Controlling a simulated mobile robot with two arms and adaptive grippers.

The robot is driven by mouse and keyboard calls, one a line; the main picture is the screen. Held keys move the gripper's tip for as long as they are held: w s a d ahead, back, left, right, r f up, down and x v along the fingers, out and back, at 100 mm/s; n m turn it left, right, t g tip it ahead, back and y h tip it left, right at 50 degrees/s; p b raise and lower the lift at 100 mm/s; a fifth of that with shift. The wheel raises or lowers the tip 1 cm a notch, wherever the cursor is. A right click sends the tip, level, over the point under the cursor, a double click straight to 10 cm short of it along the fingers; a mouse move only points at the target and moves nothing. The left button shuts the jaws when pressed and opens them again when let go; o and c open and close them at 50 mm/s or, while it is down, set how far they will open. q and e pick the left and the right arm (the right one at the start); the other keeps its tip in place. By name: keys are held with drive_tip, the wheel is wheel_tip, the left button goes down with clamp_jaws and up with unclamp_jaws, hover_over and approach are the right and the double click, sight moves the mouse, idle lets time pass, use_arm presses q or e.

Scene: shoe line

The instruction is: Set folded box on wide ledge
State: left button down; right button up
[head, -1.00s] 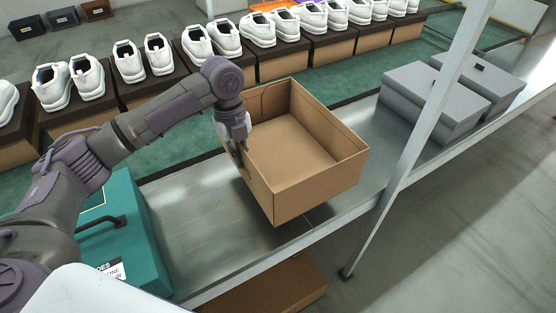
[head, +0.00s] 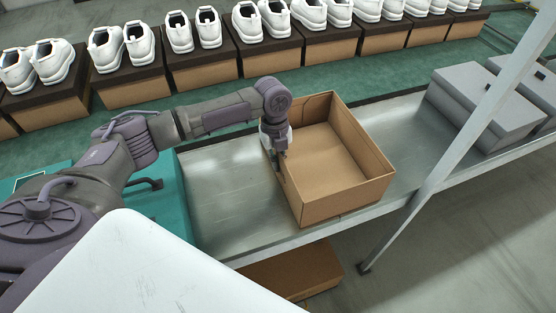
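An open brown cardboard box (head: 345,196) stands upright, mouth up, at the metal ledge (head: 222,190), close to its front edge. I cannot tell whether its base touches the ledge or hangs just above it. My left gripper (head: 280,162) points down at the box's left wall. Its fingers straddle that wall and look shut on it, though the far finger is partly hidden. My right gripper is not in view.
Grey lidded boxes (head: 480,108) sit on the ledge to the right, behind a slanting grey post (head: 460,150). A teal case (head: 165,200) stands at the left. White shoes on boxes line the green belt (head: 225,148) behind. Another brown box (head: 293,275) lies below the ledge.

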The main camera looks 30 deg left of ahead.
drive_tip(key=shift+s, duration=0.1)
use_arm(q)
drive_tip(key=c, duration=1.7)
unclamp_jaws()
drive_tip(key=shift+f, duration=0.1)
drive_tip(key=shift+c, duration=0.2)
drive_tip(key=o, duration=0.4)
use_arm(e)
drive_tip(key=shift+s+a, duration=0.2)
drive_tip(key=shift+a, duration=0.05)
use_arm(q)
drive_tip(key=r, duration=0.4)
drive_tip(key=a+r, duration=0.1)
drive_tip(key=r, duration=0.3)
drive_tip(key=r+b, duration=0.1)
drive_tip(key=r, duration=0.3)
drive_tip(key=shift+w+a+r, duration=0.1)
drive_tip(key=shift+w+a, duration=0.05)
drive_tip(key=shift+w, duration=0.25)
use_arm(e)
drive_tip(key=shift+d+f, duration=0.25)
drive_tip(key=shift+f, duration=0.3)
